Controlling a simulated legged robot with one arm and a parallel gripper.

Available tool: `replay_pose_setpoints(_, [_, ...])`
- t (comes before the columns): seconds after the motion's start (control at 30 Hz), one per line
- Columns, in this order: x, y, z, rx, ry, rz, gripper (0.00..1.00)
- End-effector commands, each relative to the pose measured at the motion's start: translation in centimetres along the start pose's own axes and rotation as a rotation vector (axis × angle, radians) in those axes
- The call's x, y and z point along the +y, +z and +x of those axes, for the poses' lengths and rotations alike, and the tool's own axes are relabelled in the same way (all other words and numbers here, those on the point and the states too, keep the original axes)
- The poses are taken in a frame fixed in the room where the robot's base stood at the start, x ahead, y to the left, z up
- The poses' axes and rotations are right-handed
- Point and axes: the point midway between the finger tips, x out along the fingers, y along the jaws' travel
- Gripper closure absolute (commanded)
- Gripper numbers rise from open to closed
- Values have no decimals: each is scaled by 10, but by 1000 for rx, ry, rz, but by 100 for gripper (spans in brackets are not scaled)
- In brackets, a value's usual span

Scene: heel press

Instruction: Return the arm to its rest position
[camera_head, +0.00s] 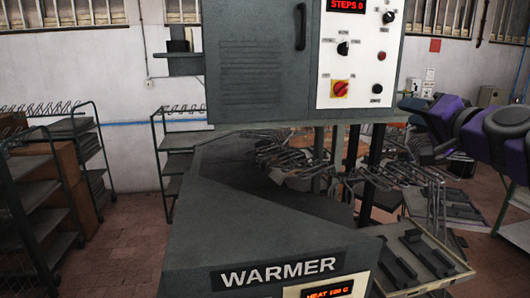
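My purple and black arm (465,125) reaches in from the right edge, at about mid-height in the head view. Its far end, where my gripper (412,106) seems to be, points left and lies small and dark beside the lower right of the machine's control panel. I cannot make out the fingers or whether they are open or shut. I see nothing held at that end. The arm looks raised above the racks behind it, and I cannot tell whether it touches anything.
The grey machine cabinet (255,62) with its control panel (357,60) hangs over the centre. The WARMER unit (245,215) stands in front below. Metal racks (400,172) and a tray (430,240) lie at right. Shelf carts (35,195) stand at left, with open brick floor (133,235) between.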

Motion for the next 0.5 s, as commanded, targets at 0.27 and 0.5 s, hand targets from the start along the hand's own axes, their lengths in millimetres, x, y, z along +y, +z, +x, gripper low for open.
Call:
replay_pose_setpoints(0.27, [-12,58,6,-134,2,-46,61])
replay_pose_setpoints(0.5, [-24,136,3,-308,17,-107,61])
